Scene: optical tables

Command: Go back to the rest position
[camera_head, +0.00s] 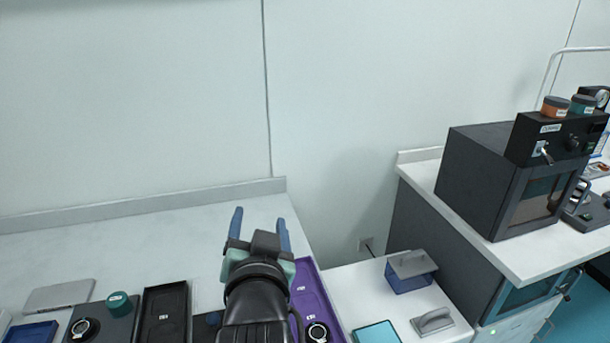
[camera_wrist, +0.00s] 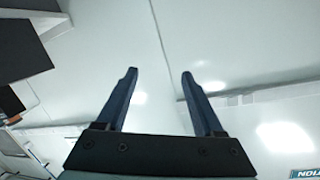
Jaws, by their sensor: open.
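My gripper (camera_head: 260,226) is in the lower middle of the head view, above the right part of the white table (camera_head: 150,235). Its two blue fingers are spread apart with nothing between them. In the wrist view the gripper (camera_wrist: 160,75) is also open and empty, with pale wall and bright reflections behind it. My dark arm reaches up from the bottom edge of the head view and hides part of the trays beneath it.
A purple tray (camera_head: 308,290) lies right of my arm; a black tray (camera_head: 164,312) lies left. A blue box with grey lid (camera_head: 411,272) stands on a lower surface. A dark oven-like box (camera_head: 510,185) stands at right. The table's back is clear.

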